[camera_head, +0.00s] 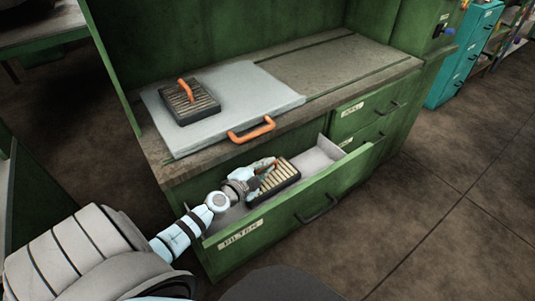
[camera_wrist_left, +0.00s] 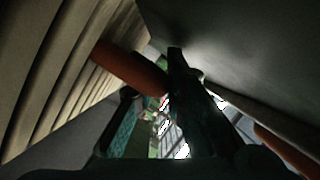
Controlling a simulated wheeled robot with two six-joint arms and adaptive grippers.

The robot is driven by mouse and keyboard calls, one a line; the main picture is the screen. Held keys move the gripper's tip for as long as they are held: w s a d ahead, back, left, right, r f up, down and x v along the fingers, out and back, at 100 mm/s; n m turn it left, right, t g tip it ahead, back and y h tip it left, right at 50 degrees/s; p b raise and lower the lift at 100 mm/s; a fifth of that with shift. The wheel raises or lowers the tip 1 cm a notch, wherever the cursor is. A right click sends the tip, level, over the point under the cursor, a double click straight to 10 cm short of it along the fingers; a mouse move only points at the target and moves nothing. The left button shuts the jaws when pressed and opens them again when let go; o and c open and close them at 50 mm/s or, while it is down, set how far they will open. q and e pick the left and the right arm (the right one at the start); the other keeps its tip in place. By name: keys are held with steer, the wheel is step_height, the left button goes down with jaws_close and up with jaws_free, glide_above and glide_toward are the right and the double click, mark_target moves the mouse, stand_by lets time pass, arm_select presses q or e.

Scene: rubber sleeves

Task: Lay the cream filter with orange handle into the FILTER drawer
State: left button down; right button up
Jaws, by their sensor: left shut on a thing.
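The cream filter (camera_head: 281,180) has slats in a dark frame and is inside the open FILTER drawer (camera_head: 262,231), near its middle. My left gripper (camera_head: 265,165) is over the filter's left part and shut on its orange handle. In the left wrist view the orange handle (camera_wrist_left: 128,68) runs to the gripper fingers (camera_wrist_left: 165,105), with cream slats (camera_wrist_left: 55,75) beside it. The gripper hides most of the handle in the head view. I cannot tell whether the filter touches the drawer floor. My right gripper is not in view.
A second slatted filter with an orange handle (camera_head: 189,106) lies on a grey panel (camera_head: 238,90) on the bench. The panel's orange handle (camera_head: 251,131) sticks out above the drawer. Shut drawers (camera_head: 368,107) are to the right. The drawer's right end (camera_head: 318,158) is empty.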

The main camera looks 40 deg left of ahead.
arm_select(q)
steer(key=shift+f+b, duration=0.4)
steer(key=c, duration=1.6)
jaws_free()
